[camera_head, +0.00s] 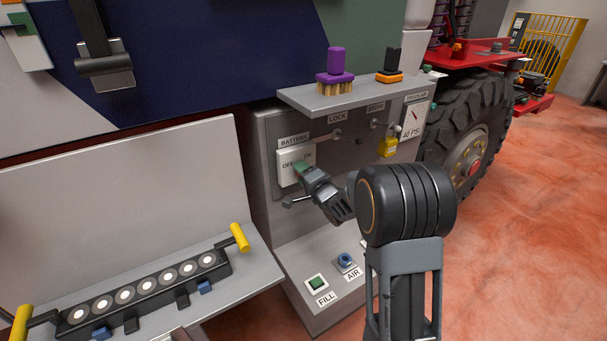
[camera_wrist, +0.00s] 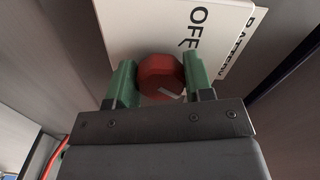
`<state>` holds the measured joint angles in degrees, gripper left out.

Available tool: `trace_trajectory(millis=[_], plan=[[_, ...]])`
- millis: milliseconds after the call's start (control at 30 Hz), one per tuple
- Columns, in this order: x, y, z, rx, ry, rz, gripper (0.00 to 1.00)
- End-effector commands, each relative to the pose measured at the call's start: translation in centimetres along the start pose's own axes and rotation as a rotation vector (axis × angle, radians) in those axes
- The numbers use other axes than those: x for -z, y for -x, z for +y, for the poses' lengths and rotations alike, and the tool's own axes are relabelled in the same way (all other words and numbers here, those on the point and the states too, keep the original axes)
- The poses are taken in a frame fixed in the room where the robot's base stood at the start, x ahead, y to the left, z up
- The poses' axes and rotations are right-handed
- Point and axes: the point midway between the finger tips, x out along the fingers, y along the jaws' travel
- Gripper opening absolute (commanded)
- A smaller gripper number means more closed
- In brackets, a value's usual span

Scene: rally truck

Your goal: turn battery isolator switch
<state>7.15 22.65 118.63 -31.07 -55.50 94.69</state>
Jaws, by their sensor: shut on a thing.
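The battery isolator switch is a red knob (camera_wrist: 160,76) on a white plate (camera_wrist: 205,35) marked OFF, seen in the wrist view. In the head view the plate (camera_head: 287,170) sits under a BATTERY label on the grey panel, with OFF and ON lettering. My gripper (camera_wrist: 160,82) is shut on the red knob, with one green finger on each side. A pale line shows on the knob's face, close to my gripper's body. In the head view my gripper (camera_head: 302,168) is at the plate and hides the knob.
A shelf (camera_head: 325,97) with a purple-handled brush (camera_head: 336,65) juts out above the panel. A yellow padlock (camera_head: 388,146) and a gauge (camera_head: 413,118) are to the right. FILL (camera_head: 317,283) and AIR (camera_head: 346,260) fittings are below. A light bar (camera_head: 145,293) lies at lower left.

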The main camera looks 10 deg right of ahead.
Motion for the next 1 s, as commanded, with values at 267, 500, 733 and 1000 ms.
trace_trajectory(millis=[267,500,733,1000], plan=[[0.0,0.0,-0.1,0.002,-0.001,0.001,0.69],[0.0,0.0,0.0,0.001,-0.001,0.001,0.73],[0.1,1.8,0.1,0.001,0.0,0.002,0.73],[0.1,7.3,0.1,0.001,0.001,0.004,0.73]])
